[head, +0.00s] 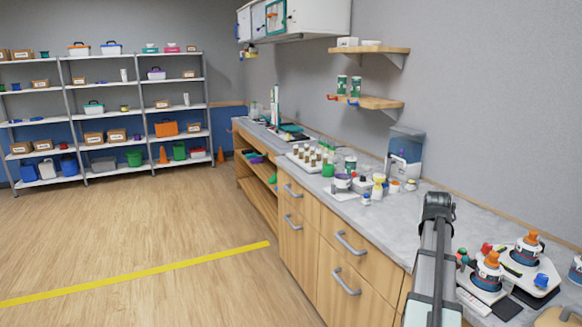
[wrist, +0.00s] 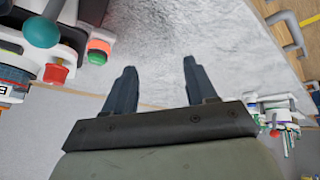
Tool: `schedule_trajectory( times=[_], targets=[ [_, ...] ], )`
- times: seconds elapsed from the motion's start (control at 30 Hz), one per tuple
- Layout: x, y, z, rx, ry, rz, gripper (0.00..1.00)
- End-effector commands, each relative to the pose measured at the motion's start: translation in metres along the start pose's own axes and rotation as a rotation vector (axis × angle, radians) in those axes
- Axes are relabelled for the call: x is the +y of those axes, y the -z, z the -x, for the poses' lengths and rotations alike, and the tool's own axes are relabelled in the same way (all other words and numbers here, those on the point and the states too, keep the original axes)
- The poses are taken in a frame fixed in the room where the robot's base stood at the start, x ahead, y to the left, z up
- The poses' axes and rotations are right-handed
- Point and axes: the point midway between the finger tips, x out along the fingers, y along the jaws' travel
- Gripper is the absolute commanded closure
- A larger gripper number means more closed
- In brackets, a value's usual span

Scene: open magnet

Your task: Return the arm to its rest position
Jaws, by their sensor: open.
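My gripper (wrist: 159,63) shows in the wrist view with its two dark fingers spread apart. Nothing is between them. The grey worktop (wrist: 165,25) lies beyond the fingertips, with a gap I cannot judge. In the head view my arm rises from the lower right edge over the counter; the fingers cannot be made out there.
Devices with orange-capped bottles (head: 489,273) stand on the counter at the right, near my arm. Several small jars and a vial rack (head: 312,157) stand farther along it. A teal knob (wrist: 42,32) is close at the left in the wrist view. The floor is open.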

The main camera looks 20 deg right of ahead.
Motion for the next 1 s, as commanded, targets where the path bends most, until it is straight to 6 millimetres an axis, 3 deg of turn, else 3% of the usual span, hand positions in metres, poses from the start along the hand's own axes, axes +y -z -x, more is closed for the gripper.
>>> schedule_trajectory(
  times=[0.03,0.1,0.43,0.5,0.7,1.0],
  targets=[
    [-0.027,-0.002,-0.007,0.015,0.012,0.04,0.44],
    [-0.06,-0.001,-0.015,0.041,0.024,0.092,0.44],
    [-0.206,-0.019,-0.039,0.16,0.089,0.32,0.44],
    [-0.234,-0.04,-0.051,0.146,0.109,0.355,0.44],
    [-0.282,-0.115,-0.092,0.031,0.159,0.399,0.44],
    [-0.339,-0.237,-0.135,-0.147,0.215,0.469,0.44]
  ],
)
